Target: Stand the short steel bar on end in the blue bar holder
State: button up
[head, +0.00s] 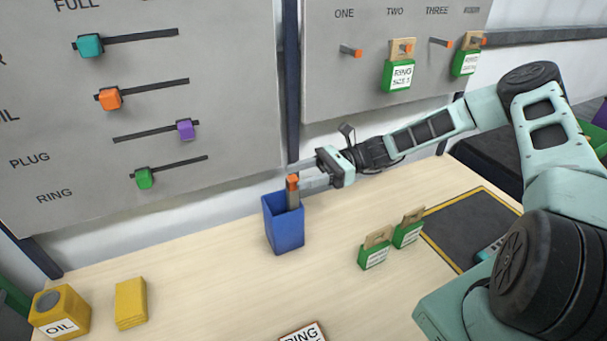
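The short steel bar (293,198) is grey with an orange end. It stands nearly upright at the blue bar holder (284,231), orange end up. Its lower part is hidden by the holder's wall, so I cannot see how deep it sits. My gripper (298,176) reaches in from the right, level with the bar's upper end just above the holder. Its fingers are at the bar, but I cannot tell whether they grip it or stand apart from it.
A yellow OIL block (60,312) and a plain yellow block (131,303) stand front left. Two green tagged pieces (373,252) (408,232) stand right of the holder. A RING card (303,334) lies at the front. A grey panel with sliders (140,110) and a hook panel (345,90) rise behind.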

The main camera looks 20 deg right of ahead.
jog(key=d+b, duration=0.6)
jog(key=d, duration=1.1)
jog(key=shift+d, duration=0.2)
dwell(0.3)
